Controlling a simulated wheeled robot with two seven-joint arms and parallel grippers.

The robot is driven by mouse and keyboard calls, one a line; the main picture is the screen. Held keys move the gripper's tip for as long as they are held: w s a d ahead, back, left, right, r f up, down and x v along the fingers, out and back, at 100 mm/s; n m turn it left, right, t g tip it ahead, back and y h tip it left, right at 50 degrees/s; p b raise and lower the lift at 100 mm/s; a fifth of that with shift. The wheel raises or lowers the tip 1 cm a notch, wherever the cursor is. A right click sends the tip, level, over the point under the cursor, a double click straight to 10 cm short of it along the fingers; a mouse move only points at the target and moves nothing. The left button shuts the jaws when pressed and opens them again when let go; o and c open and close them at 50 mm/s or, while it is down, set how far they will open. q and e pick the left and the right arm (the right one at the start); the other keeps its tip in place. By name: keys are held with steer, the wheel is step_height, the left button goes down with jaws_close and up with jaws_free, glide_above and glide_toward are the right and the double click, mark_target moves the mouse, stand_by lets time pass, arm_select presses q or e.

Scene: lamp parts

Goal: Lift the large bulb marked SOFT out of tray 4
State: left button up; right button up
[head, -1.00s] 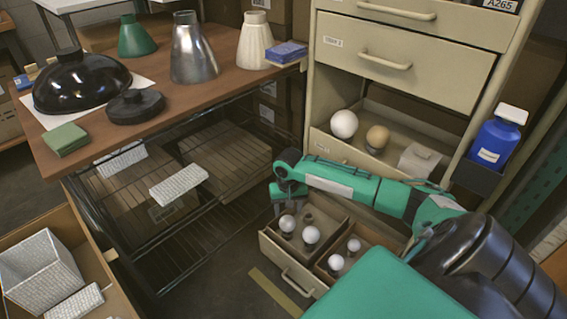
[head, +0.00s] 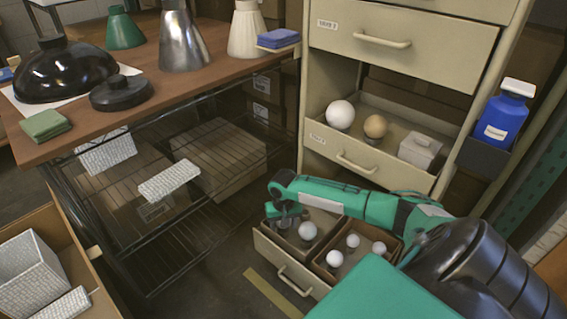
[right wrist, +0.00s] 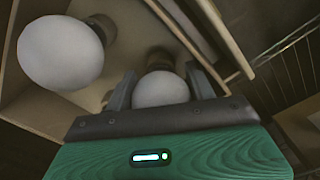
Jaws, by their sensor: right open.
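The lowest drawer (head: 268,247) is pulled open; I take it for tray 4, but no number on it is readable. Its left compartment holds large white bulbs. One large bulb (head: 308,230) stands uncovered and also shows at the left of the right wrist view (right wrist: 60,52). Another large bulb (right wrist: 160,88) sits between the open fingers of my right gripper (right wrist: 160,92); contact cannot be told. In the head view this gripper (head: 284,222) hides most of that bulb. No SOFT mark is legible on either. My left gripper is out of view.
Smaller bulbs (head: 334,258) stand in the drawer's right compartment, behind a divider. The open drawer above (head: 345,158) holds a white ball-shaped bulb (head: 340,115), a tan one (head: 375,126) and a pale box (head: 420,150). A wire rack (head: 200,215) stands to the left.

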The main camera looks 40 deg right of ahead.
steer(key=c, duration=0.5)
steer(key=shift+r+p, duration=0.85)
steer(key=shift+p, duration=0.6)
stand_by(0.4)
step_height(320, 180, up, 4)
steer(key=p, duration=0.5)
steer(key=shift+f+p, duration=0.15)
steer(key=shift+p, duration=0.2)
